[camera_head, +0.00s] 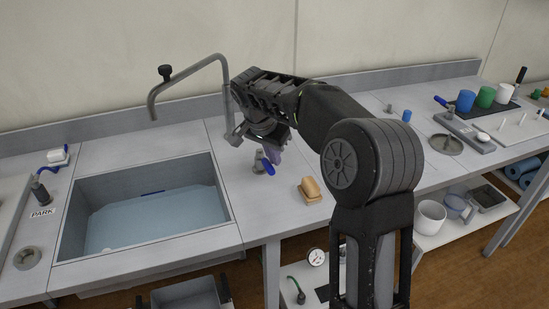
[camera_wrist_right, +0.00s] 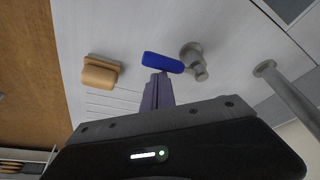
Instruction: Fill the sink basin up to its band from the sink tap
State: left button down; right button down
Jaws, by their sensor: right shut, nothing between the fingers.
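The grey sink basin (camera_head: 78,210) is at the left in the head view and holds pale blue water (camera_head: 150,220). A short dark blue band (camera_head: 152,192) shows on its back wall, close to the waterline. The sink tap's bent spout (camera_head: 190,70) reaches over the basin; I see no stream from it. Its blue lever (camera_head: 267,166) sits on a grey valve at the basin's right; the lever also shows in the wrist view (camera_wrist_right: 163,62). My right gripper (camera_head: 274,155) is shut and empty, its purple fingers (camera_wrist_right: 158,90) right by the lever. Contact is unclear. My left gripper is out of view.
A tan block (camera_head: 310,189) lies on the counter right of the lever. A PARK label (camera_head: 42,212) is left of the basin. Coloured cups (camera_head: 485,97) stand far right. A grey bin (camera_head: 188,294) is below the basin's front.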

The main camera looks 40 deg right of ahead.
jog(key=shift+a, duration=0.2)
jog(key=shift+d, duration=0.1)
jog(key=shift+s+d+r, duration=0.1)
jog(key=shift+d+r, duration=0.05)
jog(key=shift+d, duration=0.3)
notch_tip(320, 180, up, 10)
jog(key=p, duration=0.1)
jog(key=shift+a, duration=0.3)
dwell(0.3)
